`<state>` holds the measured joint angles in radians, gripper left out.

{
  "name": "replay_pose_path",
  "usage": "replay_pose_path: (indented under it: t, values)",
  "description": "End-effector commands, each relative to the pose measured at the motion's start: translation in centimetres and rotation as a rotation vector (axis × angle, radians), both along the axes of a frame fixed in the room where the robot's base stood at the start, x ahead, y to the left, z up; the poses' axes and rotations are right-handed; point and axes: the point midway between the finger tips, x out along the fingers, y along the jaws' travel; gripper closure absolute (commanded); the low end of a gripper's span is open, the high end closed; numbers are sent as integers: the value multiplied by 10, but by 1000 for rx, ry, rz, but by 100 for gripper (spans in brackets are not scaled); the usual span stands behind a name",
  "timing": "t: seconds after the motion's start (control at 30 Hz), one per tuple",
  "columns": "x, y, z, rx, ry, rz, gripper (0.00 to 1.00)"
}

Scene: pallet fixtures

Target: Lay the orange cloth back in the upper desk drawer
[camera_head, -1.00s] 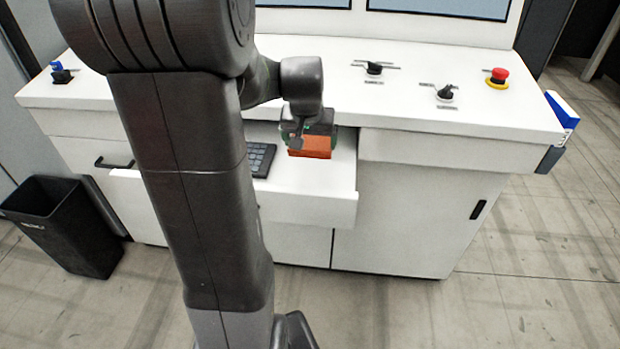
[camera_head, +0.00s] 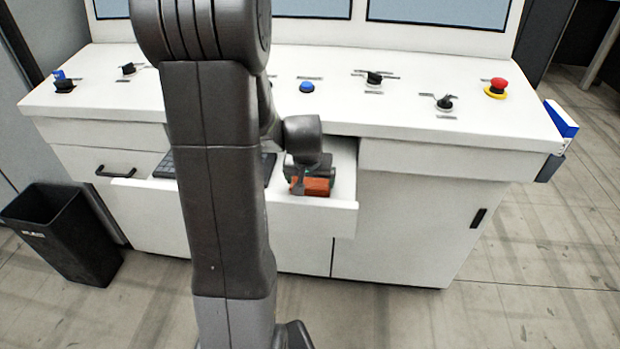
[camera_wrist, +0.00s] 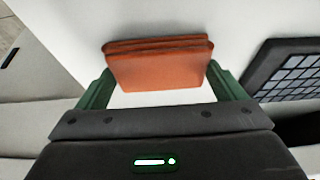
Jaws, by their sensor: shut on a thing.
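The orange cloth (camera_head: 316,186) is a small folded block, held at my gripper over the right part of the open white upper drawer (camera_head: 343,186). In the wrist view the cloth (camera_wrist: 160,66) lies between the two green fingers of my gripper (camera_wrist: 160,85), with the pale drawer floor beyond it. My gripper is shut on the cloth. In the head view my gripper (camera_head: 312,184) is low inside the drawer. I cannot tell whether the cloth touches the drawer floor.
A dark keyboard (camera_wrist: 290,75) lies in the drawer beside the cloth; my arm partly hides it in the head view. The desk top above carries several knobs and a red emergency button (camera_head: 497,86). A black bin (camera_head: 62,232) stands at the left.

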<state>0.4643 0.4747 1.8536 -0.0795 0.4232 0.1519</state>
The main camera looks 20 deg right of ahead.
Motion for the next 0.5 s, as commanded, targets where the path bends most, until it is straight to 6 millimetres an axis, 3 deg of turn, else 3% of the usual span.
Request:
replay_pose_path:
  t: [0.07, 0.1, 0.13, 0.5]
  values:
    - [0, 0, -3, 0, 0, 0, 28]
    - [0, 0, -1, 0, 0, 0, 2]
    - [0, 0, -1, 0, 0, 0, 0]
    - [0, 0, -2, 1, 1, 0, 0]
